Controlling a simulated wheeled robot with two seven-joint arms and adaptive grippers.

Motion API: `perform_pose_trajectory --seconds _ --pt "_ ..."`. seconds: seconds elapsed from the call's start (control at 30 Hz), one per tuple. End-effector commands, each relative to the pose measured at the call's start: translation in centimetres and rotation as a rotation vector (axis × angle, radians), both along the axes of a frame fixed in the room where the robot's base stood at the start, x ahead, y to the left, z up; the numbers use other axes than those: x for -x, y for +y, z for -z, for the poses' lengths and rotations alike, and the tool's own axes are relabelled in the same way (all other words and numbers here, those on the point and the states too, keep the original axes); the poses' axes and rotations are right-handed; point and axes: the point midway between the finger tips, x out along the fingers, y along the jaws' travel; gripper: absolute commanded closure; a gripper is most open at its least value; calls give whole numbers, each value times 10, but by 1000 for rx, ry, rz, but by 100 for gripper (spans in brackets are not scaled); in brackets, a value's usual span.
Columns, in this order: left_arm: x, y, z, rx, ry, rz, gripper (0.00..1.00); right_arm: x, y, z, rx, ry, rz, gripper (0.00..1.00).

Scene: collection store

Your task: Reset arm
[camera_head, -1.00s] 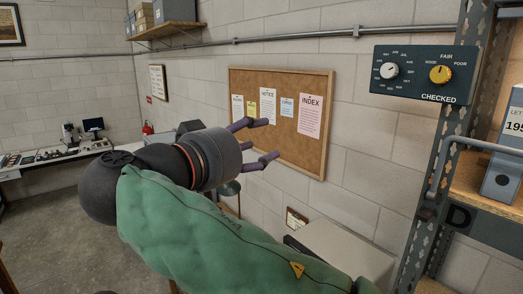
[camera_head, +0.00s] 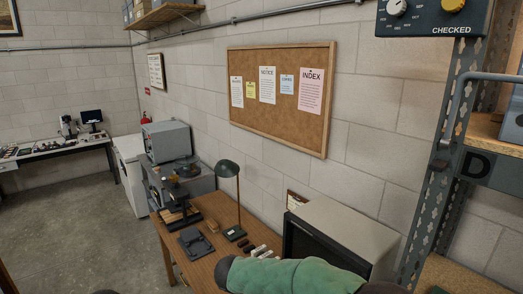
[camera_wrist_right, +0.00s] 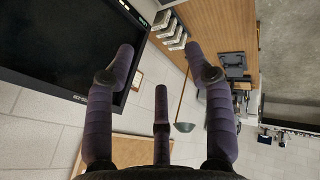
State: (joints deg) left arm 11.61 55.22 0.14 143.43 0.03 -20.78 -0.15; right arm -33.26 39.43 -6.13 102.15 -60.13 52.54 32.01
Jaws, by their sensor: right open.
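My right arm, in a green sleeve, shows at the bottom right of the head view, low over the wooden desk; its gripper is out of that view. In the right wrist view my right gripper (camera_wrist_right: 162,70) has its purple fingers spread wide apart with nothing between them. Beyond the fingers lie the desk, a dark screen and the wall. My left gripper does not show in either view.
The wooden desk (camera_head: 206,237) bears a green lamp (camera_head: 229,170), a dark flat device (camera_head: 195,243) and a boxy monitor (camera_head: 345,236). A metal shelf rack (camera_head: 425,190) stands at right with a dial panel (camera_head: 432,17). A corkboard (camera_head: 275,115) hangs on the wall. Open floor (camera_head: 75,230) lies at left.

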Motion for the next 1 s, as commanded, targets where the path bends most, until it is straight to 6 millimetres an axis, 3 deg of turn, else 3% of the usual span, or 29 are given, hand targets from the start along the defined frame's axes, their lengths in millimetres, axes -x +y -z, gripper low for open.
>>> perform_pose_trajectory --seconds 0.03,0.2,0.47,0.7,0.83,1.0 --pt "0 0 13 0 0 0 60 8 -7 42 -23 61 0 46" --pt "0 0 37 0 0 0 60 42 -21 148 -142 239 6 46" --pt "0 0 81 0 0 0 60 119 -41 302 -395 468 110 46" --pt "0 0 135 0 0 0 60 207 -67 432 -664 573 372 46" --pt "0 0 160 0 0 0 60 248 -86 483 -752 562 549 46" --pt "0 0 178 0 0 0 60 283 -107 518 -780 526 712 46"
